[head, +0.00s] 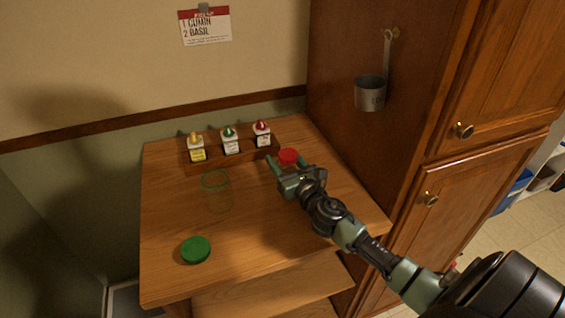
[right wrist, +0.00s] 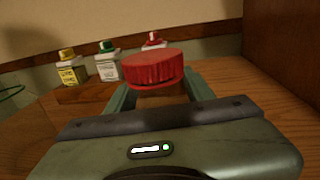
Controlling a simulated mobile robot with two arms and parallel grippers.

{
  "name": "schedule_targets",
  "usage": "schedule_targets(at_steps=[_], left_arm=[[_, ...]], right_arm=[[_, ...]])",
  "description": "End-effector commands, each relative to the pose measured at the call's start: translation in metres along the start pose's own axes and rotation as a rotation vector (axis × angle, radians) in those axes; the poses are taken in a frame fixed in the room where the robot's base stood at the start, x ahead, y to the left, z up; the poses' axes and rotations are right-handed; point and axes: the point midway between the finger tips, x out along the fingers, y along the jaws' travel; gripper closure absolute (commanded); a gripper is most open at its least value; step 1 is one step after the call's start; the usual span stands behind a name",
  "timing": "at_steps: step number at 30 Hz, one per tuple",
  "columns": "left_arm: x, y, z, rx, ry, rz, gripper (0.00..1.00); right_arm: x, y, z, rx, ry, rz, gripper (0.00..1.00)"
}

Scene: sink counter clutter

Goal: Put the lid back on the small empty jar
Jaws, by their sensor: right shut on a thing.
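A clear, green-tinted, open jar (head: 216,192) stands upright and looks empty on the wooden counter. A green lid (head: 196,250) lies flat in front of it, apart from it. My right gripper (head: 287,165) is at the back right of the counter, its fingers on either side below a ribbed red lid (head: 288,156). In the right wrist view the red lid (right wrist: 153,68) is level above the fingers (right wrist: 160,98). The gripper body hides what is below it, so I cannot tell if a small jar stands under it. My left gripper is not in view.
A wooden rack (head: 232,157) with several small bottles stands at the back, left of my right gripper. A cabinet side (head: 360,140) bounds the counter on the right, with a metal cup (head: 370,94) hanging on it. The counter's front middle is clear.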

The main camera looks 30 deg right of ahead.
Motion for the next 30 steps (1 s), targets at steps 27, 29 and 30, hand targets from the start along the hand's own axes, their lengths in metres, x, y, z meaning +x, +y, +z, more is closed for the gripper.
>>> schedule_targets(at_steps=[27, 29, 30], left_arm=[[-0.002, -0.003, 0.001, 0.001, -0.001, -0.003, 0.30], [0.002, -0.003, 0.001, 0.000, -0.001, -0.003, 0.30], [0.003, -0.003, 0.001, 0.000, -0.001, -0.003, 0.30]], right_arm=[[0.000, 0.000, 0.000, -0.001, -0.001, 0.000, 0.26], [-0.007, 0.000, -0.005, -0.001, 0.002, 0.001, 0.26], [-0.013, 0.000, -0.005, -0.002, 0.002, 0.001, 0.26]])
